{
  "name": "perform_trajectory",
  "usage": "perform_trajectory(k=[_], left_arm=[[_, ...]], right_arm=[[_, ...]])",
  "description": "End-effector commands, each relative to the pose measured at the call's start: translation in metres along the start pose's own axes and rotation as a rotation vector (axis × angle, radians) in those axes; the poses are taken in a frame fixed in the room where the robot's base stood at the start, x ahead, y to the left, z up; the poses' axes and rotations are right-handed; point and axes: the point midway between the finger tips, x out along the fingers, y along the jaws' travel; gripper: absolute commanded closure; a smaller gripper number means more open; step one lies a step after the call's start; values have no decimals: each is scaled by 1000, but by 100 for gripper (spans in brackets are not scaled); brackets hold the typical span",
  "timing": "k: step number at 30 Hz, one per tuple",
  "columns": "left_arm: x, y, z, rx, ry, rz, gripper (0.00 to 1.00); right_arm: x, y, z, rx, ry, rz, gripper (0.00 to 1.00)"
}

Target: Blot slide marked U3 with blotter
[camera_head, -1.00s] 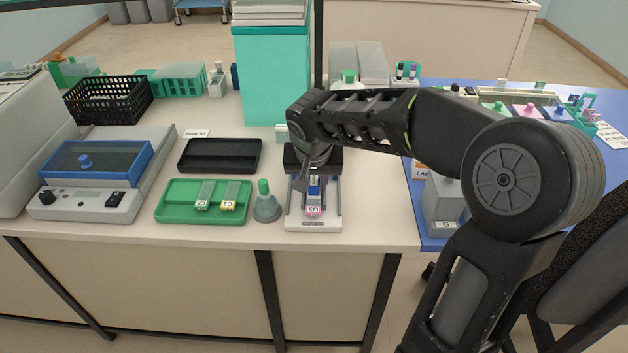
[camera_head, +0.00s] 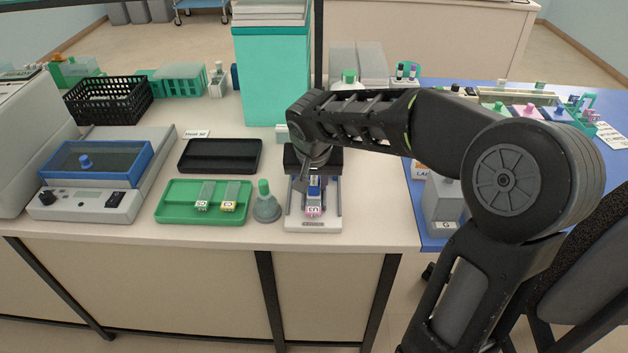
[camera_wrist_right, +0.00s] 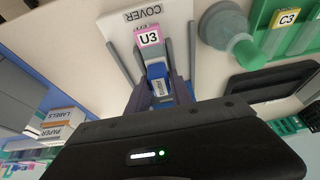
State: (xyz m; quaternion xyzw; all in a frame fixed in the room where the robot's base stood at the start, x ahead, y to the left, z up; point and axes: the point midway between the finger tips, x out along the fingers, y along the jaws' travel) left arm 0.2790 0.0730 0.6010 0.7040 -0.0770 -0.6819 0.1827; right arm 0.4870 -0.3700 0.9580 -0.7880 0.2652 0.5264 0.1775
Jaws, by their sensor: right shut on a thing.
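The slide marked U3 (camera_head: 314,211) lies on the white holder labelled COVER (camera_head: 330,222), its pink label toward the front edge. In the right wrist view the pink U3 label (camera_wrist_right: 149,38) shows at the top. My right gripper (camera_head: 313,184) is above the slide, pointing down. It is shut on the blue and white blotter (camera_wrist_right: 157,72), whose lower end is at the slide's surface; I cannot tell whether it touches. The blotter also shows small in the head view (camera_head: 314,182). My left gripper is not in view.
A grey-green bulb with a green top (camera_head: 265,203) stands just left of the holder. A green tray (camera_head: 170,211) holds two slides, and a black tray (camera_head: 220,168) lies behind it. A tall teal box (camera_head: 272,80) stands behind. The blue table (camera_head: 600,210) is at right.

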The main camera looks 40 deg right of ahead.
Motion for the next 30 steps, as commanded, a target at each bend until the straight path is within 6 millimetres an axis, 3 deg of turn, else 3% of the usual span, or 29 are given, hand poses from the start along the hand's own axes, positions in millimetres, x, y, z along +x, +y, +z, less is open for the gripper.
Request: perform_trajectory(k=[22,30], left_arm=[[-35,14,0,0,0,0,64],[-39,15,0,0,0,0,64]], right_arm=[[-57,0,-24,0,0,-1,100],[-65,0,-27,-1,0,0,100]])
